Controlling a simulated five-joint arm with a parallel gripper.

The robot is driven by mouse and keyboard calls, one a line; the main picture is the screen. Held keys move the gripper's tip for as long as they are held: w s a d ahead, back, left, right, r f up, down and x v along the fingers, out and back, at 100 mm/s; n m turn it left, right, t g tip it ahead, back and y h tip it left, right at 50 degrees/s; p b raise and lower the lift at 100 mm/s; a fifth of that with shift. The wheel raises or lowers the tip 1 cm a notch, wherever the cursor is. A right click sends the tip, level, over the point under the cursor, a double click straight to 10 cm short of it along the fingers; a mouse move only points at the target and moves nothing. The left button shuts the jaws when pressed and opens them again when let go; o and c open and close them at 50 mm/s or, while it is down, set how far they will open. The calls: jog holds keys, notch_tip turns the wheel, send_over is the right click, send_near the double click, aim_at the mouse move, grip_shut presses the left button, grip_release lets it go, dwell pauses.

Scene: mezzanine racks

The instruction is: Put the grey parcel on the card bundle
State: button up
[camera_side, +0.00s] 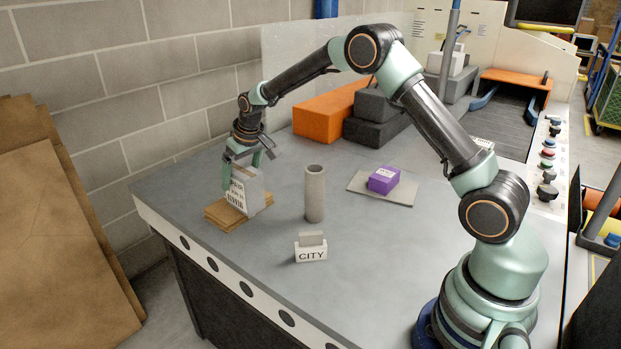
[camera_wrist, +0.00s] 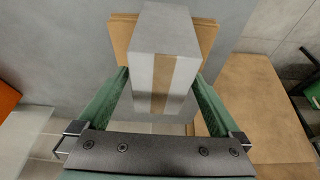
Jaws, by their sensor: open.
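The grey parcel (camera_side: 252,186) is a pale block with dark print on one face in the side view. It stands upright on the card bundle (camera_side: 215,213), a flat brown stack near the table's left edge. In the wrist view the parcel (camera_wrist: 190,45) shows a tan tape stripe, with the brown card bundle (camera_wrist: 122,32) beneath it. My gripper (camera_side: 246,166) is open around the parcel's upper part. In the wrist view the fingers of my gripper (camera_wrist: 160,84) lie on either side of it, with small gaps seeming to show.
A grey cylinder (camera_side: 314,194) stands right of the bundle. A CITY sign (camera_side: 311,248) is in front of it. A purple box (camera_side: 383,180) lies on a grey board (camera_side: 360,184). Orange (camera_side: 325,117) and dark grey blocks (camera_side: 375,130) stand behind.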

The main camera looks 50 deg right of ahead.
jog(key=v, duration=1.2)
jog(key=shift+a+r, duration=0.1)
jog(key=s+a+r, duration=0.1)
jog(key=s+r, duration=0.1)
jog(key=s, duration=1.1)
jog(key=s+a+r+t, duration=0.1)
jog(key=s+a+r, duration=0.1)
jog(key=s, duration=1.1)
jog(key=shift+a+n+t, duration=0.3)
jog(key=shift+a, duration=0.05)
